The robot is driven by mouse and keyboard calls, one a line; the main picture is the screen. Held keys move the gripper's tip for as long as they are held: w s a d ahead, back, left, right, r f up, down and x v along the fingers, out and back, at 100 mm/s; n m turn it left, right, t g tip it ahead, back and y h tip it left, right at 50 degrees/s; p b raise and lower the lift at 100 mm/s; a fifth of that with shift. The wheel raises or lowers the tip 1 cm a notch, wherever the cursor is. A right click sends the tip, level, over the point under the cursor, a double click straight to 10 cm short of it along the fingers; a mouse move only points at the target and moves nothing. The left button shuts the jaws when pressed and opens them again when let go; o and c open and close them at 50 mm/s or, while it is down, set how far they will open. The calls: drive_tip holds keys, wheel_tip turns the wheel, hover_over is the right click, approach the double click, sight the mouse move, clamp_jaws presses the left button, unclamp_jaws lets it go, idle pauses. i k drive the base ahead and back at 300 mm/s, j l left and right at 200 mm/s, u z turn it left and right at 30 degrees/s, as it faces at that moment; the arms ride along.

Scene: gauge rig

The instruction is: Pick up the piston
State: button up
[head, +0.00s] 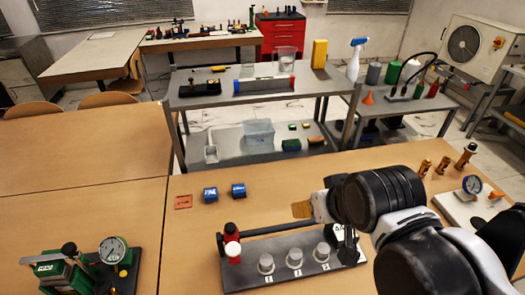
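I cannot tell for certain which part is the piston. Three brass-coloured upright parts stand at the table's right: one (424,168), a second (443,165) and a third with a dark top (466,156). My gripper (348,255) points down at the rig's right end, right of the right cylinder. My arm hides part of it; its finger opening and any held thing are unclear.
A green gauge device (60,268) stands front left. A dial gauge (472,185) is right. The table's middle left is clear.

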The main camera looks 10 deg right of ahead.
sight(295, 255)
drive_tip(key=j+z, duration=0.35)
drive_tip(key=z, duration=0.15)
drive_tip(key=k+j+z, duration=0.2)
drive_tip(key=j+z, duration=0.15)
drive_tip(key=z, duration=0.15)
drive_tip(key=k+j+z, duration=0.2)
drive_tip(key=z, duration=0.3)
drive_tip(key=k+j+z, duration=0.2)
drive_tip(key=z, duration=0.3)
drive_tip(key=k+j, duration=0.05)
drive_tip(key=j, duration=0.05)
